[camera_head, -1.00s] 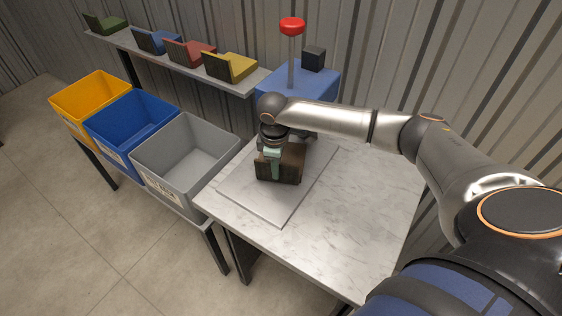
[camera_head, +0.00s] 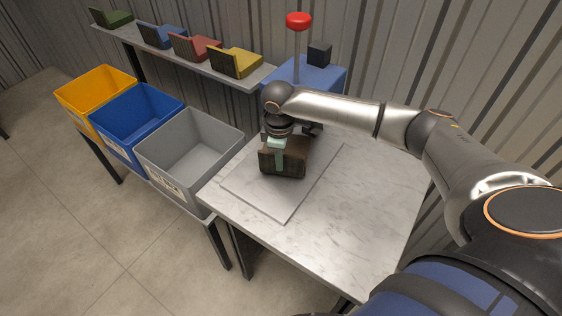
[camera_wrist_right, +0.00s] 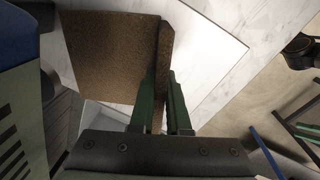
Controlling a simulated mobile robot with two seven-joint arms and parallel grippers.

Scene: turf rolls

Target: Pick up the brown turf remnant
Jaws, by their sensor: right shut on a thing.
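The brown turf remnant (camera_head: 294,163) is a dark, L-shaped piece over the pale square board on the marble table. My right gripper (camera_head: 278,158) comes down on it from above, with green fingers shut on its upright part. In the right wrist view the remnant (camera_wrist_right: 112,58) shows a speckled brown flat face, and its thin upright part lies between the fingertips of my right gripper (camera_wrist_right: 161,82). The remnant appears slightly above the board (camera_head: 283,207); the gap is hard to make out. My left gripper is not in view.
Orange (camera_head: 92,95), blue (camera_head: 138,112) and grey (camera_head: 178,148) bins stand left of the table (camera_head: 330,235). A shelf behind holds green, blue, red and yellow pieces (camera_head: 236,63). The table's front right is clear.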

